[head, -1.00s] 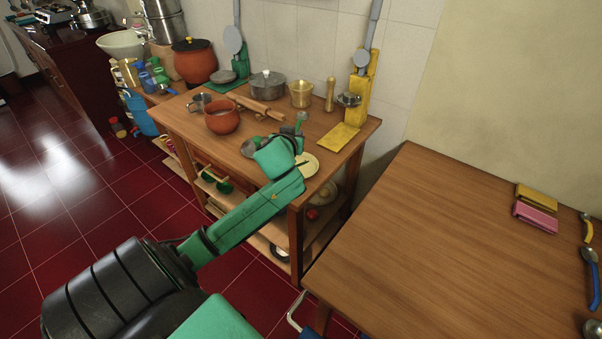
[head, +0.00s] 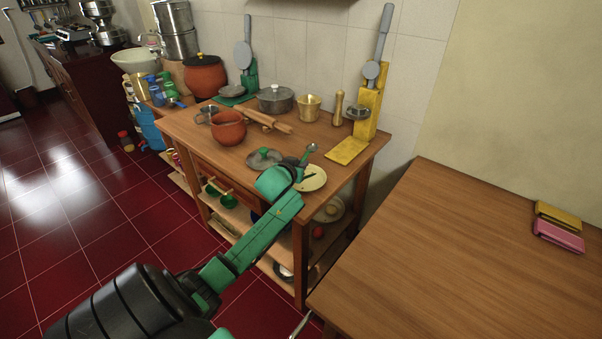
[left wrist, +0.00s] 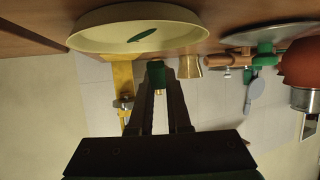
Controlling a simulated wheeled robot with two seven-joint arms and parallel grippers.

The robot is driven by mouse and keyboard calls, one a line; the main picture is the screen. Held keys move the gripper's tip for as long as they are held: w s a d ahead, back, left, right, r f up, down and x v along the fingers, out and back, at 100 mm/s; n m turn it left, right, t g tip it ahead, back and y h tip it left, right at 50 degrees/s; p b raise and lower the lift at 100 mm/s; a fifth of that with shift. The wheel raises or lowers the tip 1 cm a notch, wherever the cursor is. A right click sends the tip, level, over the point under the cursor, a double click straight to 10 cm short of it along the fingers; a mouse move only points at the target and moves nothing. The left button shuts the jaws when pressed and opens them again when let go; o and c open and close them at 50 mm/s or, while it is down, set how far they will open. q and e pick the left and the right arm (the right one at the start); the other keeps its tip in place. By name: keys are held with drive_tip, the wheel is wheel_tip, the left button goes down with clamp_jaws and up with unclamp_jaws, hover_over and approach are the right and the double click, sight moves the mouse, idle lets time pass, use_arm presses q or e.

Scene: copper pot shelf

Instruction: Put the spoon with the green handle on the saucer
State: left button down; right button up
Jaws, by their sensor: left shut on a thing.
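The saucer (head: 316,184) is a cream round dish with a green leaf-like mark, near the front right corner of the wooden table. It also shows large at the top of the left wrist view (left wrist: 100,38), which looks upside down. My left gripper (head: 298,170) is at the saucer's left side in the head view, partly covering it. It is shut on the green handle (left wrist: 158,70) of the spoon. The spoon's grey bowl end (head: 312,148) sticks up past the gripper. I cannot tell whether the spoon touches the saucer.
A grey lid (head: 263,158) lies left of the saucer. A yellow stand (head: 367,112) is at the back right. The right-hand table (head: 455,260) is mostly bare.

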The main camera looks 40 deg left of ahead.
use_arm(q)
wheel_tip(320, 180, down, 3)
drive_tip(key=shift+f, duration=0.1)
drive_tip(key=shift+f, duration=0.1)
drive_tip(key=c, duration=0.9)
unclamp_jaws()
drive_tip(key=shift+s+r, duration=0.15)
drive_tip(key=shift+r, duration=0.15)
drive_tip(key=v, duration=1.1)
drive_tip(key=shift+s+d+r+p, duration=0.15)
drive_tip(key=shift+s+d+p, duration=0.05)
drive_tip(key=shift+s+p, duration=0.15)
